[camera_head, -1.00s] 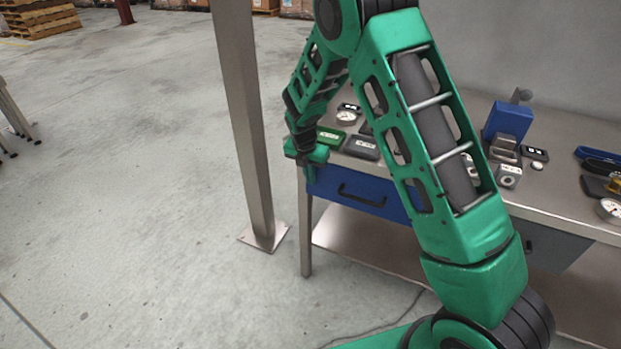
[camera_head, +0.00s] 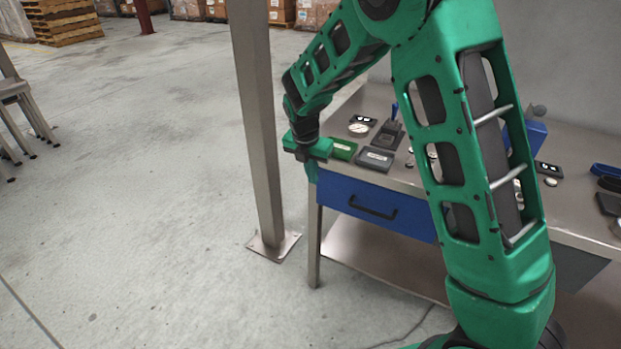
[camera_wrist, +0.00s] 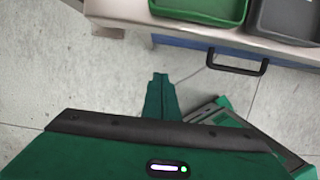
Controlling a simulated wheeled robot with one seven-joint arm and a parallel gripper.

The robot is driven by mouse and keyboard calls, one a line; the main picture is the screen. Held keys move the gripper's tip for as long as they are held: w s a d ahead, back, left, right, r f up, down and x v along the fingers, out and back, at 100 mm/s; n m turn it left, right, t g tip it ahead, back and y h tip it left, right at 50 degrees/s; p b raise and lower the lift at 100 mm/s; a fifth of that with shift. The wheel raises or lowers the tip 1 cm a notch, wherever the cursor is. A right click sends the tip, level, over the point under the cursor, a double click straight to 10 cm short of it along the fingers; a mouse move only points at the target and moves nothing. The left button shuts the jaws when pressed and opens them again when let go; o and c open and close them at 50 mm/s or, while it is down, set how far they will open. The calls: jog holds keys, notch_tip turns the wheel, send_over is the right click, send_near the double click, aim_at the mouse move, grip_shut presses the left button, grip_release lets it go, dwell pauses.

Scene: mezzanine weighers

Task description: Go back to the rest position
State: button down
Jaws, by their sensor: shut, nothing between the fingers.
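My gripper (camera_head: 312,177) is at the front left corner of the steel workbench (camera_head: 572,212) in the head view, beside the green tray (camera_head: 343,149). It points downward with its fingers shut and nothing between them. In the wrist view the shut fingertips (camera_wrist: 160,78) hang over the floor, just in front of the bench edge. My arm spans the right half of the head view and hides part of the bench top.
A steel post (camera_head: 258,130) stands just left of the bench. A blue drawer (camera_head: 375,207) is under the bench top, and a grey tray (camera_head: 375,160) sits right of the green one. Stools (camera_head: 18,110) stand at far left. The floor between is open.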

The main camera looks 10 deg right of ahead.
jog(key=s+d+r+m+g, duration=0.1)
jog(key=s+d+r+m, duration=0.5)
jog(key=s+d+m, duration=0.3)
jog(key=s+d+r+m+g, duration=0.1)
jog(key=s+d+r+m, duration=0.4)
jog(key=s+d+m, duration=0.4)
jog(key=s+d+r+m+y, duration=0.1)
jog(key=s+d+m, duration=0.2)
jog(key=s+m, duration=0.5)
jog(key=s+d+m+y, duration=0.1)
jog(key=s+d+m, duration=0.2)
jog(key=s+m, duration=0.5)
jog(key=s, duration=0.7)
jog(key=shift+s+r, duration=0.15)
jog(key=shift+r, duration=0.25)
